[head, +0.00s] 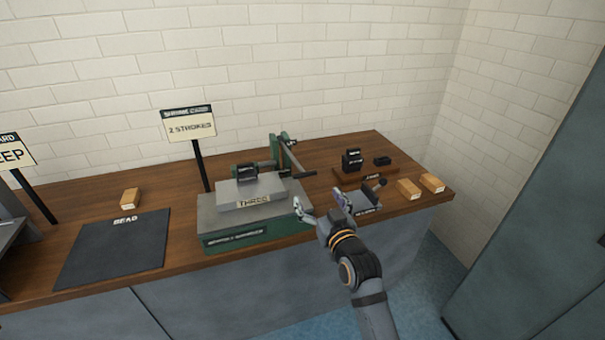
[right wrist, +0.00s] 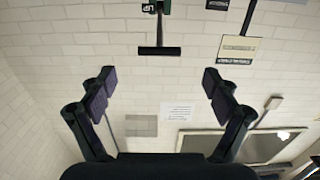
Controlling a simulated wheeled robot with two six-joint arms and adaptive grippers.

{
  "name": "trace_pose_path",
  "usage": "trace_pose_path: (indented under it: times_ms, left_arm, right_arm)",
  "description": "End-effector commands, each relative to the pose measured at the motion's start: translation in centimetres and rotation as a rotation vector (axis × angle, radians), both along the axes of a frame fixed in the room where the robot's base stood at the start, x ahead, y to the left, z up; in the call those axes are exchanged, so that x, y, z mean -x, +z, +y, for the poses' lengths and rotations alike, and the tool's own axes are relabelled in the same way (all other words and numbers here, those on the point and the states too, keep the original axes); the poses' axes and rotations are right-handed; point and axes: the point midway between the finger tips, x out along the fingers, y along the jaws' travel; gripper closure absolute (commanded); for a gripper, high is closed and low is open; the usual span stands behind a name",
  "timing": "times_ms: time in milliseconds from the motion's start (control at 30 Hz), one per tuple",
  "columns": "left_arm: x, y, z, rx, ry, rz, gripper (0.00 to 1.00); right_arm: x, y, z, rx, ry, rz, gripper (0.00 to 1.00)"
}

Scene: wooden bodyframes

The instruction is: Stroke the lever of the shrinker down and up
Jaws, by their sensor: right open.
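The shrinker (head: 255,228) is a green-and-grey machine on the wooden bench, with a green upright behind it. Its lever (head: 291,158) slopes from the upright down to the right and ends in a dark handle. In the right wrist view the lever's dark crossbar handle (right wrist: 160,50) lies beyond the fingertips, sideways between them, and nothing touches it. My right gripper (head: 323,205) is open and empty, at the right front corner of the shrinker in the head view. A grey plate marked THREE (head: 252,196) lies on the shrinker. My left gripper is not in view.
A sign (head: 188,124) reading "2 STROKES" stands behind the shrinker. A dark BEAD mat (head: 115,248) and a wooden block (head: 130,198) lie to the left. A small grey device (head: 362,200), two wooden blocks (head: 409,189) and a board with black pieces (head: 352,159) are to the right.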

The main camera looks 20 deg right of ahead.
Motion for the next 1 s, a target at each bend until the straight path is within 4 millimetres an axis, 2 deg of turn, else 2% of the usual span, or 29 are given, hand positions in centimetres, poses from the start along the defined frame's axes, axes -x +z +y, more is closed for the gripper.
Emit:
trace_pose_path:
  times_ms: [67,167,267,500,700,833,1000]
  left_arm:
    - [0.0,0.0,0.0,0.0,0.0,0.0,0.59]
    - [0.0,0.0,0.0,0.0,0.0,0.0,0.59]
    - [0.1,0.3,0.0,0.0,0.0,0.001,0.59]
    - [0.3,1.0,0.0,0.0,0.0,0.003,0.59]
    - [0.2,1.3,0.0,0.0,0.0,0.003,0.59]
    - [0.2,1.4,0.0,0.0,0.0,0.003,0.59]
    - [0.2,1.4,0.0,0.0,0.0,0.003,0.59]
  right_arm:
    - [0.2,0.9,0.0,-0.001,0.0,-0.016,0.11]
    - [0.0,1.0,0.0,-0.001,0.0,-0.017,0.11]
    - [-0.9,1.1,0.0,-0.001,0.0,-0.018,0.11]
    - [-6.0,1.2,0.2,0.0,0.0,-0.018,0.11]
    - [-9.2,1.0,0.3,-0.001,-0.001,-0.016,0.11]
    - [-10.2,0.9,0.3,-0.001,-0.001,-0.015,0.11]
    - [-10.3,0.8,0.3,-0.001,-0.001,-0.015,0.11]
